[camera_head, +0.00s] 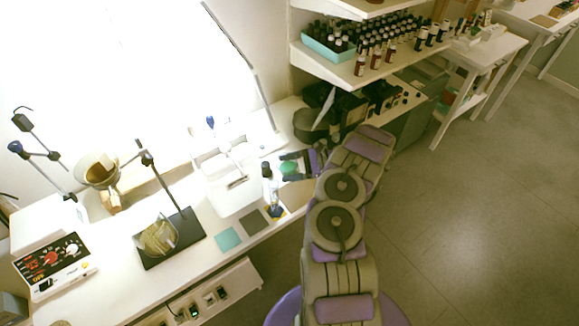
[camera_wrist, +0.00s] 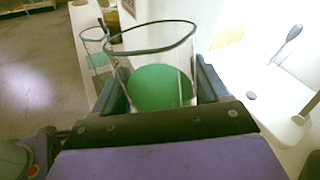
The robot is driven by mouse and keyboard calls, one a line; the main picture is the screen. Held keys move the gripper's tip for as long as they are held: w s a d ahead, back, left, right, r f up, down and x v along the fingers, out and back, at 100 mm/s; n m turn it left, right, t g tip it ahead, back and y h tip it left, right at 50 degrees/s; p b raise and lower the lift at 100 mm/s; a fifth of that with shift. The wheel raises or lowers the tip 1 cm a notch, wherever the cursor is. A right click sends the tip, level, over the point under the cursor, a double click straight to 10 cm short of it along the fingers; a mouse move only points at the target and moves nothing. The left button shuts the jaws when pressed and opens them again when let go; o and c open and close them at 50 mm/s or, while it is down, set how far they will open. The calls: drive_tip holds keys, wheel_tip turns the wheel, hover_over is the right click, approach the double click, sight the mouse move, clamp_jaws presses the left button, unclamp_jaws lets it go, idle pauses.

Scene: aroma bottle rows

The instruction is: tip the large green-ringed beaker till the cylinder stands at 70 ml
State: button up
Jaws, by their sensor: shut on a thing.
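My gripper (camera_head: 298,165) is at the bench's front edge, shut on the large beaker (camera_head: 288,168), which shows as a green patch in the head view. In the wrist view the clear beaker (camera_wrist: 160,45) stands between the two blue jaws, with a green round surface inside. I cannot make out a separate green ring. The narrow clear cylinder (camera_head: 267,178) stands just left of the beaker in the head view, on a dark blue and yellow base. Its level and marks are too small to read. A smaller glass vessel (camera_wrist: 94,42) with pale green at its bottom shows beyond the beaker in the wrist view.
A teal mat (camera_head: 228,238) and a grey mat (camera_head: 251,222) lie left of the cylinder. A white device (camera_head: 215,170) stands behind. A stand with a tilted glass vessel (camera_head: 158,236) is further left. Bottle shelves (camera_head: 345,70) are at the back right.

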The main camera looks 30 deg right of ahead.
drive_tip(key=shift+s+a+r+n+h+p, duration=0.25)
drive_tip(key=shift+a+r+n+h+p, duration=0.35)
drive_tip(key=shift+n+h+p, duration=0.15)
idle(0.7)
drive_tip(key=shift+n+h, duration=0.35)
drive_tip(key=shift+n, duration=0.1)
drive_tip(key=shift+s+a+r+p, duration=0.1)
drive_tip(key=shift+a+r+p, duration=0.1)
drive_tip(key=shift+r, duration=0.65)
drive_tip(key=shift+s+a+r+p, duration=0.15)
drive_tip(key=shift+r+p, duration=0.1)
drive_tip(key=shift+r, duration=0.65)
drive_tip(key=shift+s+a+r+p, duration=0.1)
drive_tip(key=shift+a+r+p, duration=0.1)
drive_tip(key=shift+r, duration=0.65)
idle(0.9)
drive_tip(key=shift+a+r+n+h+b, duration=0.1)
drive_tip(key=shift+r+n+h+b, duration=0.5)
drive_tip(key=shift+b, duration=0.5)
idle(0.5)
drive_tip(key=shift+f+h+b, duration=0.3)
drive_tip(key=shift+b, duration=0.35)
idle(0.4)
